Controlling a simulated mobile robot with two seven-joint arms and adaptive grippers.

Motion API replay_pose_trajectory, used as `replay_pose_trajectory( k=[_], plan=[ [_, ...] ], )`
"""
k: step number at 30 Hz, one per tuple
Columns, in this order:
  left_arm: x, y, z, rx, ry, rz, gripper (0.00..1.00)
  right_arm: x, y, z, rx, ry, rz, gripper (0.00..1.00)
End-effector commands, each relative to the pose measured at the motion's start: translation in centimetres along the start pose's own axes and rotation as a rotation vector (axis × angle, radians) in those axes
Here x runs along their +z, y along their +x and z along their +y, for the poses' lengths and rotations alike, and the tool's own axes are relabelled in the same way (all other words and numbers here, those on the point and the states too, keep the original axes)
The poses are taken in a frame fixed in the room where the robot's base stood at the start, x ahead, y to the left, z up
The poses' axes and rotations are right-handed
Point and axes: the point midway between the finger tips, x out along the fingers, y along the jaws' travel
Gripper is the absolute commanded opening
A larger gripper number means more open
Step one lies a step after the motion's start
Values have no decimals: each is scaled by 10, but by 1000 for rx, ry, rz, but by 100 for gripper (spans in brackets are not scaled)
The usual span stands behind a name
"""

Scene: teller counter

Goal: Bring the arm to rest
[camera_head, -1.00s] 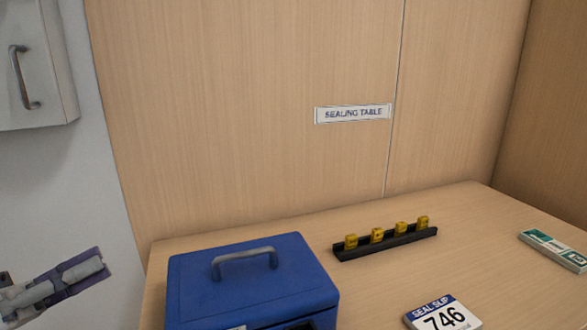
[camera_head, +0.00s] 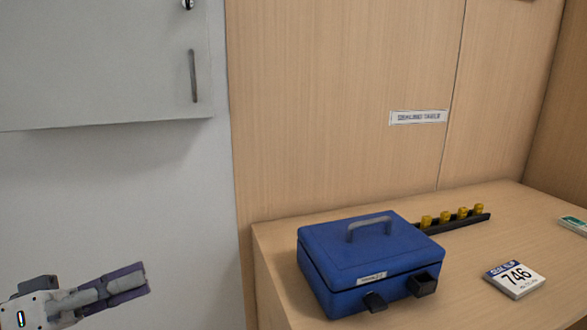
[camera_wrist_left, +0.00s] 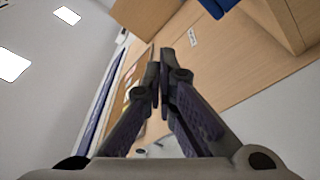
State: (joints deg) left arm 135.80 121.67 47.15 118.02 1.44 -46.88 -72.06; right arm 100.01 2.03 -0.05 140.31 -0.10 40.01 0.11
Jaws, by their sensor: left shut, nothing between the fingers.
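My left gripper (camera_head: 135,280) is at the lower left of the head view, in front of the white wall and left of the table, touching nothing. It is shut and empty. In the left wrist view its two fingers (camera_wrist_left: 162,80) come together with nothing between them. My right gripper is in no view.
A blue cash box (camera_head: 365,250) with a grey handle sits on the wooden table (camera_head: 440,290). Behind it is a black rack (camera_head: 455,224) with yellow pieces. A seal slip block (camera_head: 514,278) lies to the right. A grey cabinet (camera_head: 100,70) hangs upper left.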

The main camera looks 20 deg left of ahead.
Motion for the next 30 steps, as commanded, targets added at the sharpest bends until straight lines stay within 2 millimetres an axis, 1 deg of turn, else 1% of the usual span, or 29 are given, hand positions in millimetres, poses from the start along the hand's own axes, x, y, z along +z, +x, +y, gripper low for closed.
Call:
replay_pose_trajectory(
  k=[1,2,3,5,6,8,9,10,11,12,14,15,17,18,19,20,21,24,27,30],
  plan=[
    [16,20,-2,-8,-66,-76,0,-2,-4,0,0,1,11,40],
    [27,30,-5,-22,-111,-120,0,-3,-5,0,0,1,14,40],
    [44,42,-8,-44,-171,-180,0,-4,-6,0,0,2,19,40],
    [74,59,-13,-84,-261,-276,0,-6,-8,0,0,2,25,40],
    [96,68,-15,-118,-322,-345,0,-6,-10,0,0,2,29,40],
    [136,78,-16,-181,-412,-459,0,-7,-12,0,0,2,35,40],
    [166,81,-16,-233,-472,-543,0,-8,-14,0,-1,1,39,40],
    [190,81,-15,-278,-515,-611,0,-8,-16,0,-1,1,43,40],
    [216,78,-13,-330,-554,-680,0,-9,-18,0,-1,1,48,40],
    [250,70,-10,-407,-601,-777,0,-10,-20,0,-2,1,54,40],
    [300,48,-2,-538,-648,-921,0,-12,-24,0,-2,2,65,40],
    [329,28,3,-630,-661,-1011,0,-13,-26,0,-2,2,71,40],
    [364,-8,10,-769,-652,-1133,0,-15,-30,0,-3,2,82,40],
    [381,-33,15,-859,-626,-1205,0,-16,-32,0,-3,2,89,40],
    [390,-53,18,-923,-597,-1251,0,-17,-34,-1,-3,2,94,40],
    [397,-71,20,-983,-564,-1291,0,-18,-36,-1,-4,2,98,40],
    [402,-93,21,-1052,-510,-1335,0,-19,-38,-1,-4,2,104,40],
    [403,-133,21,-1168,-374,-1397,0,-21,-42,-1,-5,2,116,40],
    [398,-151,18,-1222,-275,-1412,0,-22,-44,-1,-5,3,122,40],
    [395,-158,16,-1239,-233,-1414,0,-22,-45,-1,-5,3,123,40]
  ],
)
